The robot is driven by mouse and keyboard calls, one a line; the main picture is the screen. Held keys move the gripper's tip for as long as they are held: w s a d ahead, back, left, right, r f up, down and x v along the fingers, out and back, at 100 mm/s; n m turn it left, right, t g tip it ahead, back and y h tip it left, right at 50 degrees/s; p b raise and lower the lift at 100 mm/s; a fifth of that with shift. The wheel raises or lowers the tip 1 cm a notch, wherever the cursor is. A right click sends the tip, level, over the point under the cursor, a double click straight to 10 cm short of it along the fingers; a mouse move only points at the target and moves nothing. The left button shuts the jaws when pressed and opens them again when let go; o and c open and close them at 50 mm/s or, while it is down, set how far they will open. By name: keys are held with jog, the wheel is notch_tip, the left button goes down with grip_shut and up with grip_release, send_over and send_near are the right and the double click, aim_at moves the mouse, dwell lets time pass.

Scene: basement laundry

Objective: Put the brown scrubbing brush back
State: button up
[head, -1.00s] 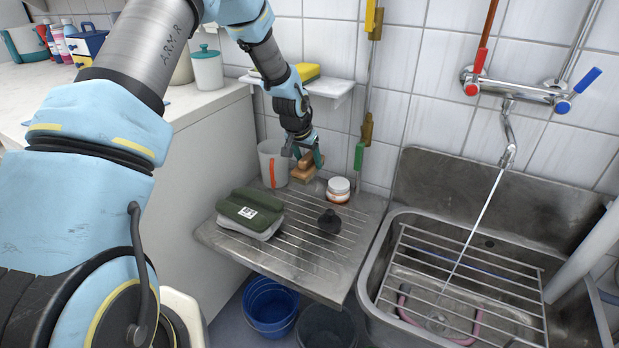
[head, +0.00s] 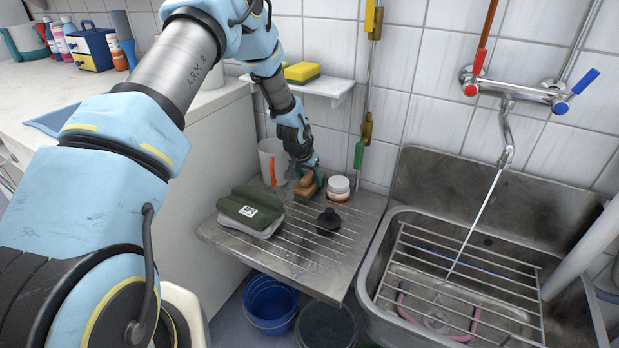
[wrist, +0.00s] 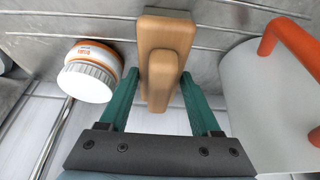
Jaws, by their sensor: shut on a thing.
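The brown scrubbing brush (head: 306,186) is at the back of the metal drainboard (head: 275,258), between a white mug and a white jar. In the wrist view the brush (wrist: 163,60) shows its wooden body with a raised wooden grip. My gripper (head: 308,176) is above it, pointing down, with its green fingers (wrist: 157,92) on either side of the wooden grip, shut on it. The brush appears to be at or very near the drainboard surface; the exact contact under it is hidden.
A white mug with an orange handle (wrist: 290,42) stands close on one side, and a white-lidded jar (wrist: 90,76) on the other. A green folded bundle (head: 250,210) and a black plunger-like piece (head: 329,220) lie nearer. A shelf with a yellow sponge (head: 302,72) is above. The sink (head: 460,290) is right.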

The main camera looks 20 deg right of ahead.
jog(key=o, duration=1.2)
jog(key=shift+f, duration=0.1)
jog(key=shift+r, duration=0.3)
jog(key=v, duration=1.2)
jog(key=a+r+n+y, duration=0.15)
jog(key=a+r, duration=0.25)
jog(key=a, duration=0.5)
jog(key=s+a+r+n, duration=0.2)
jog(key=s+a, duration=0.3)
jog(key=a, duration=0.3)
jog(key=s+a+r+n+y, duration=0.1)
jog(key=s+a+r+n, duration=0.1)
jog(key=s+a, duration=0.3)
jog(key=s+a+r+n+g, duration=0.1)
jog(key=s+a+r+n, duration=0.2)
jog(key=a, duration=1)
jog(key=shift+s+r+n+y, duration=0.1)
jog(key=shift+s+n+y, duration=0.2)
jog(key=shift+s, duration=1.3)
